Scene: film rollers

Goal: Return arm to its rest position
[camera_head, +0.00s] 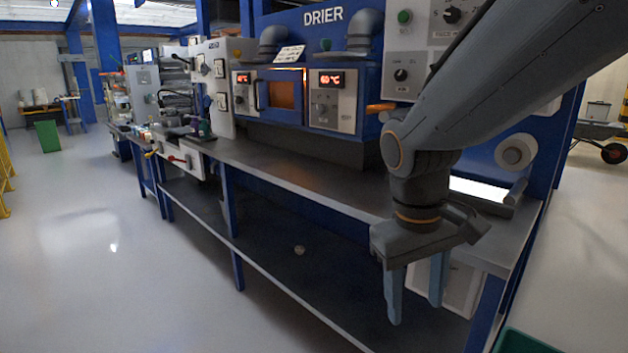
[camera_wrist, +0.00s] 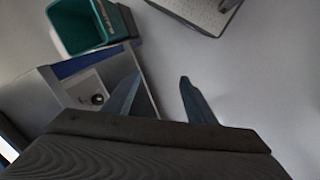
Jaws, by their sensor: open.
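My gripper (camera_head: 415,300) hangs fingers-down in the head view, in front of the right end of the long workbench. Its two fingers are apart with nothing between them. In the wrist view my gripper (camera_wrist: 155,88) also shows open and empty, with pale grey floor beyond the fingertips. My arm reaches in from the upper right and bends down at the wrist. The front edge of the workbench top (camera_head: 300,186) lies behind the gripper.
A blue drier (camera_head: 283,95) stands on the bench. A white roll (camera_head: 515,152) is mounted at the bench's right end. In the wrist view a green bin (camera_wrist: 85,25) stands on the floor near the bench end. Open floor (camera_head: 110,240) lies to the left.

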